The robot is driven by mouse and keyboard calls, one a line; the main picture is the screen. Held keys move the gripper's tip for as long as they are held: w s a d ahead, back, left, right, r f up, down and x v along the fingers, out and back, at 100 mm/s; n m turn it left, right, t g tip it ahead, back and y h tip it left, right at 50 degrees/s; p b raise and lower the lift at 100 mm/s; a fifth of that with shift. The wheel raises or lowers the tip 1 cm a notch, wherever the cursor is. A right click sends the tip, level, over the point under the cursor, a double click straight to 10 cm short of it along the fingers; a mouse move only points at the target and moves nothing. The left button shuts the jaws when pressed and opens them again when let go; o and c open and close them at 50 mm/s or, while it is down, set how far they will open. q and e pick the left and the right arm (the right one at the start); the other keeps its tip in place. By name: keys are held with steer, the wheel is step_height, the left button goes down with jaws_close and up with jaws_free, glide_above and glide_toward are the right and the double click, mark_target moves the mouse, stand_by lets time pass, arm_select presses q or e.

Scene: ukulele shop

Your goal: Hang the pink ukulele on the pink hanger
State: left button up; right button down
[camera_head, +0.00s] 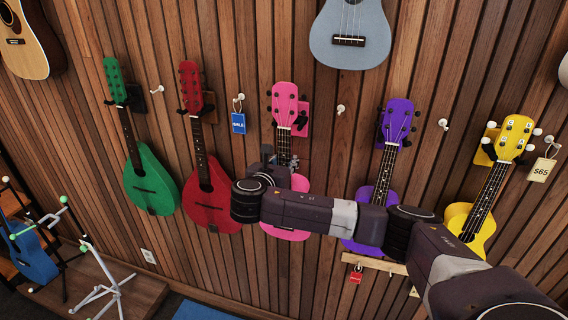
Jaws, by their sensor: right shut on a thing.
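The pink ukulele (285,101) is upright against the wooden wall, its head in front of the pink hanger (303,117). The hanger's dark prong shows beside the head on the right; I cannot tell whether it bears the ukulele. My right arm comes in from the lower right and crosses the ukulele's body. My right gripper (282,161) is shut on the pink ukulele at the lower neck, just above the body. The fingertips are small and partly hidden. The arm hides much of the body; its lower edge shows below the arm. My left gripper is not in view.
Green (150,184), red (207,190), purple (376,197) and yellow (470,221) instruments hang on either side. A grey ukulele (350,33) hangs above. A blue sale tag (238,122) and white pegs (341,109) are close by. Stands occupy the lower left.

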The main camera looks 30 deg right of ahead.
steer(key=shift+w+d+r, duration=0.1)
steer(key=shift+w+d, duration=1.15)
steer(key=shift+d, duration=0.25)
steer(key=shift+f, duration=0.9)
steer(key=c, duration=1.4)
jaws_free()
steer(key=shift+c, duration=0.2)
steer(key=shift+f, duration=0.15)
steer(key=shift+s+a, duration=0.1)
steer(key=shift+s+a, duration=0.6)
steer(key=shift+a, duration=0.15)
